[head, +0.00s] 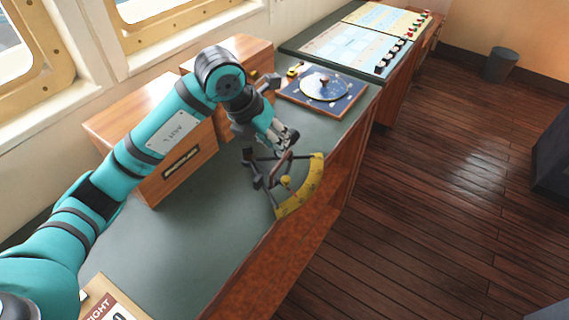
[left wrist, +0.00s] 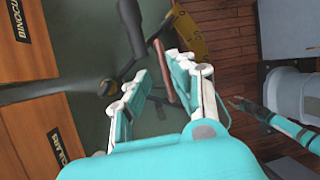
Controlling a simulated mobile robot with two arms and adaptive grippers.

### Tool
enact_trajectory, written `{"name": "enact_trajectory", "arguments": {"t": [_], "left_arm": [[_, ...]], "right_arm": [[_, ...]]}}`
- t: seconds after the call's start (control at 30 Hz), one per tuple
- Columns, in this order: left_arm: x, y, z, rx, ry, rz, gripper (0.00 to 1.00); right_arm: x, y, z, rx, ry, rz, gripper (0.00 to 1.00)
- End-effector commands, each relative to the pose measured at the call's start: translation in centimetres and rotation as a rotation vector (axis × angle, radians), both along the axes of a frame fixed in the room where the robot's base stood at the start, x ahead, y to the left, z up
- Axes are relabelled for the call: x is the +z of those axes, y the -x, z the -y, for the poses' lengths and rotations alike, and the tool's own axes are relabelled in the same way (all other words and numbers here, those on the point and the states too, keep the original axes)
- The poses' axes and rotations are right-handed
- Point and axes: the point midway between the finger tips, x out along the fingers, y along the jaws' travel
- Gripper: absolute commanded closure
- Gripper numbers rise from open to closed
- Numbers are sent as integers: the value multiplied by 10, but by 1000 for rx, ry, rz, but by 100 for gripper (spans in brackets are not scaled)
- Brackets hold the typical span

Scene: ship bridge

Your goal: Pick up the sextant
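The sextant lies on the green top of the wooden counter, near its front edge. It has a yellow arc (head: 308,190) and a dark frame with a reddish-brown handle. In the left wrist view, the yellow arc (left wrist: 188,34) is at the top and the reddish handle (left wrist: 162,70) shows between the fingertips. My left gripper (head: 287,139) is over the back side of the sextant, pointing down at it. In the left wrist view, its fingers (left wrist: 157,66) are apart, with a gap on either side of the handle. My right gripper (left wrist: 240,103) shows small at the right of the left wrist view.
Two wooden boxes (head: 160,130) stand behind my left arm. A star-chart board with a round disc (head: 323,86) lies beyond the sextant. Chart panels (head: 350,47) with knobs are farther along. A printed sheet (head: 108,303) lies at the near end. The floor to the right is open.

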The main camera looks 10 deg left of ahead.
Motion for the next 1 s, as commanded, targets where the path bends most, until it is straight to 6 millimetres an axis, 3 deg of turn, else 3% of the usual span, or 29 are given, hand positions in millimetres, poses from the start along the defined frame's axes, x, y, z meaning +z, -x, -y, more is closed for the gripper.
{"name": "enact_trajectory", "arguments": {"t": [0.23, 0.4, 0.67, 0.83, 1.0], "left_arm": [[-28, -3, 11, -2, 1, -7, 77], [-46, -10, 16, -1, 0, -2, 77], [-49, -11, 16, -1, -1, -1, 77], [-48, -11, 16, -1, 0, 0, 99], [-48, -11, 16, -1, 0, 0, 100]], "right_arm": [[19, 0, 4, 2, 5, -1, 60], [21, 1, 5, 1, 6, -1, 60], [20, 1, 5, 1, 7, -2, 60], [20, 1, 5, 1, 7, -2, 60], [20, 1, 5, 1, 7, -2, 60]]}}
